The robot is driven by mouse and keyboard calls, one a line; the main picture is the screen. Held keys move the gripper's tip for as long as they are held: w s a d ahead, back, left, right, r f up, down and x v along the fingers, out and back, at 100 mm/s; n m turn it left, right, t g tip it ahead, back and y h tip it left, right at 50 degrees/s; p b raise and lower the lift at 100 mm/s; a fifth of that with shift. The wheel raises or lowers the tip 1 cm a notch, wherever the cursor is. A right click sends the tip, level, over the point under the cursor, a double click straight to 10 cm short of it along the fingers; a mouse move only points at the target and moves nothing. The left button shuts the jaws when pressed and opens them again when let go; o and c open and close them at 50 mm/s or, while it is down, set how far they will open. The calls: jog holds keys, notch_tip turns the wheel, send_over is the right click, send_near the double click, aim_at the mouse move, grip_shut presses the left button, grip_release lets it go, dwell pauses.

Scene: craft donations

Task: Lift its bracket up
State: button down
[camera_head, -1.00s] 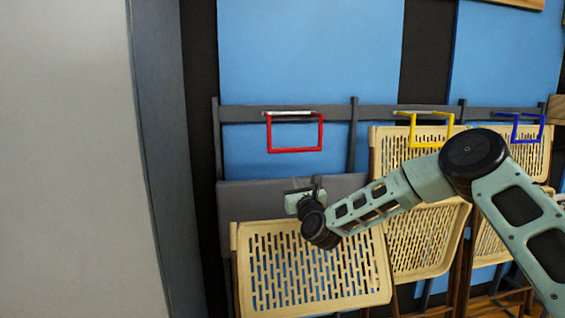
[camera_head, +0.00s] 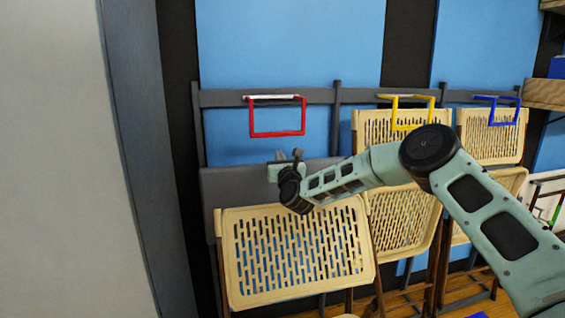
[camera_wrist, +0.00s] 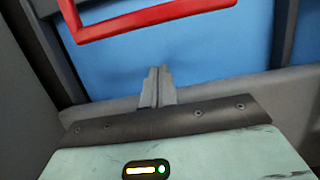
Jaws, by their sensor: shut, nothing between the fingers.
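A red bracket (camera_head: 278,134), a square-cornered frame, hangs from a dark grey rail (camera_head: 222,98) at the upper left. Its lower bar also crosses the top of the wrist view (camera_wrist: 150,19). A yellow bracket (camera_head: 405,127) and a blue bracket (camera_head: 490,123) hang farther right on the rail. My gripper (camera_head: 297,154) is just below the red bracket's lower bar in the picture, toward its right side. In the wrist view my gripper (camera_wrist: 159,70) has its fingers together, pointing up below the red bar with a gap. It holds nothing.
Folded tan slatted chairs (camera_head: 295,255) stand below and to the right. A grey folded chair back (camera_head: 222,190) is behind my gripper. A blue panel (camera_head: 290,45) is behind the rail. A pale wall (camera_head: 50,150) bounds the left.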

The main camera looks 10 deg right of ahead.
jog(key=shift+w+r+p, duration=0.2)
jog(key=shift+r, duration=0.5)
jog(key=shift+w+r+p, duration=0.2)
jog(key=shift+w+r, duration=0.05)
jog(key=shift+r, duration=0.45)
jog(key=shift+w+r+p, duration=0.2)
jog(key=shift+r, duration=0.5)
